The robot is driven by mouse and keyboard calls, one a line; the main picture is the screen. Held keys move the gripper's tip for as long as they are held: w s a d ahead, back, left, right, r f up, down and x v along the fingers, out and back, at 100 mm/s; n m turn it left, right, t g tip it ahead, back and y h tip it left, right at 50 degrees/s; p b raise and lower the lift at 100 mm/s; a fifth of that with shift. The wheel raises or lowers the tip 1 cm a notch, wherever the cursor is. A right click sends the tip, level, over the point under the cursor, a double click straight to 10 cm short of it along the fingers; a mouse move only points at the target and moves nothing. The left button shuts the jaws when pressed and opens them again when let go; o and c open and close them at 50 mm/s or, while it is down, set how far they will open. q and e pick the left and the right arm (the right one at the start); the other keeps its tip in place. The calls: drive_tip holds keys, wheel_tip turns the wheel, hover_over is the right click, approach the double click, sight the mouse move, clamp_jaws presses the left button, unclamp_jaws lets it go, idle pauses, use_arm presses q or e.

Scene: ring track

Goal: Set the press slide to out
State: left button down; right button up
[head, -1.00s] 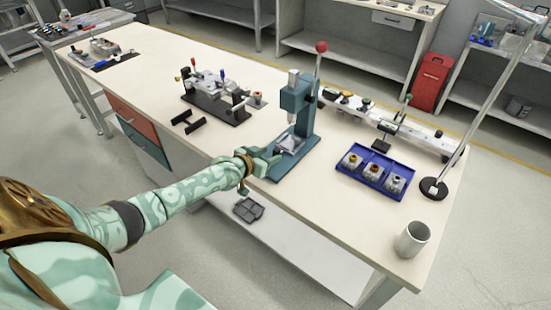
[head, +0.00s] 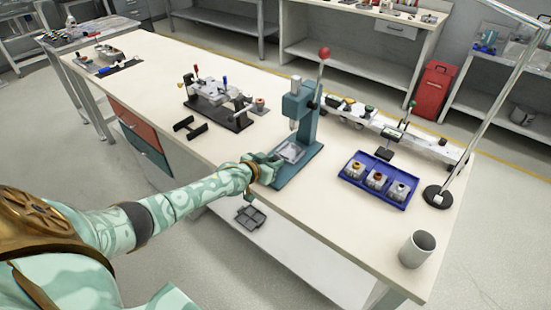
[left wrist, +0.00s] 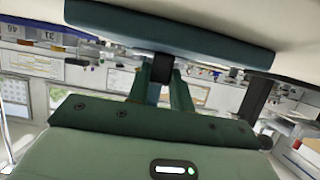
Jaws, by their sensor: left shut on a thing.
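The teal press (head: 301,108) stands on the near edge of the workbench, with a red-knobbed lever (head: 323,54) pointing up. Its slide, a silvery plate (head: 291,152), lies on the base below the press head, toward the front. My left gripper (head: 264,168) is at the front end of the press base. In the left wrist view the gripper's fingers (left wrist: 163,75) are shut on a small dark block, the slide's handle (left wrist: 163,66), just under the teal base (left wrist: 170,35). The head view hides this grip. My right gripper is not in view.
A blue tray (head: 347,180) with three small parts lies right of the press, near a grey cup (head: 416,249) and a lamp foot (head: 438,196). A fixture with coloured levers (head: 218,100) and black brackets (head: 190,127) stand to the left. A rail assembly (head: 420,141) lies behind.

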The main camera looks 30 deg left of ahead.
use_arm(q)
drive_tip(key=s+p, duration=0.1)
drive_tip(key=s, duration=0.1)
drive_tip(key=s+p, duration=0.2)
drive_tip(key=s, duration=0.1)
drive_tip(key=s+p, duration=0.1)
drive_tip(key=s, duration=0.1)
drive_tip(key=shift+s+a+r, duration=0.2)
drive_tip(key=shift+a, duration=0.15)
drive_tip(key=shift+f, duration=0.35)
drive_tip(key=shift+s, duration=0.1)
drive_tip(key=c, duration=1.3)
unclamp_jaws()
drive_tip(key=shift+o, duration=0.3)
drive_tip(key=shift+s+r, duration=0.1)
drive_tip(key=shift+s, duration=0.05)
